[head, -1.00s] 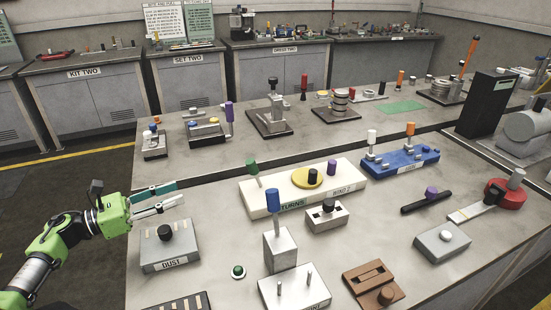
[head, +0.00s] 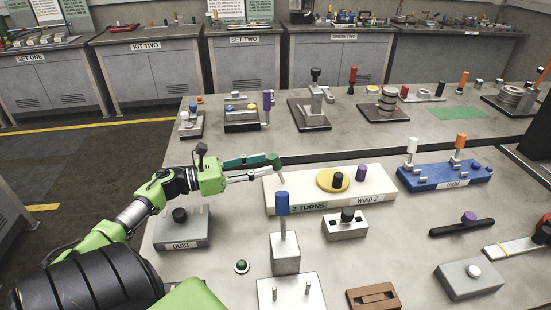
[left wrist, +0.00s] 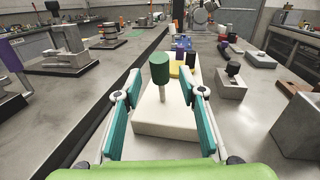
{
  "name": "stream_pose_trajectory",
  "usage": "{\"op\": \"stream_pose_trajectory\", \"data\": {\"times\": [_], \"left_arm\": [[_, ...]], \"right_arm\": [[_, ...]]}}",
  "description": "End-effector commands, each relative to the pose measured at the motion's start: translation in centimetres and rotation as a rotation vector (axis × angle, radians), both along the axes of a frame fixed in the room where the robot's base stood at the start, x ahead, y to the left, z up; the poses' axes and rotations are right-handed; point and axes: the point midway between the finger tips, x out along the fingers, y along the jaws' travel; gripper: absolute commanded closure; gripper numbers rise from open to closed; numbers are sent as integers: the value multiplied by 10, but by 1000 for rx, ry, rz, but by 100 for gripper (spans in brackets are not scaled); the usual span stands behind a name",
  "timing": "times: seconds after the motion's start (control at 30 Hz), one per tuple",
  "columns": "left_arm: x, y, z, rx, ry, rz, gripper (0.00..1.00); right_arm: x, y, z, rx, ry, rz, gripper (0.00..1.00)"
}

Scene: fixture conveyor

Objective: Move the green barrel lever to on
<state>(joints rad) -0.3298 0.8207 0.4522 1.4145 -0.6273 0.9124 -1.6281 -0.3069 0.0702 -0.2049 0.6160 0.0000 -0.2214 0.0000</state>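The green barrel lever has a green cylindrical knob (head: 274,160) on a thin pale stem. It leans at the left end of a long white box (head: 300,188) labelled "2 TURNS" and "WIND 2". In the left wrist view the green knob (left wrist: 159,68) stands ahead, between the fingers. My left gripper (head: 268,165) is open, with its teal-padded fingertips at the lever. It also shows in the left wrist view (left wrist: 164,86), with a gap either side of the stem; contact cannot be told. No on mark is readable. My right gripper is out of view.
On the white box are a yellow disc (head: 325,182) with a dark knob and a purple knob (head: 361,173). A blue-handled lever (head: 282,204) stands in front. The "DUST" box (head: 180,232) lies below my left arm. A blue fixture (head: 445,178) is to the right.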

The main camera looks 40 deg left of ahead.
Motion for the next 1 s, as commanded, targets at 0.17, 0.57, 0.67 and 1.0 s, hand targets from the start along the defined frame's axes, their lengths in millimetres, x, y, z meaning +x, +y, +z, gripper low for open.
{"op": "stream_pose_trajectory", "data": {"times": [0.17,0.57,0.67,1.0], "left_arm": [[28,-14,3,-1,-3,1,63],[43,-23,-1,0,0,1,63],[43,-23,-1,0,0,1,63],[43,-23,0,0,1,0,100]], "right_arm": [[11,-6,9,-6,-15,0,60],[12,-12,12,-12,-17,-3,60],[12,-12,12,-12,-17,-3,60],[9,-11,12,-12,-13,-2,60]]}}
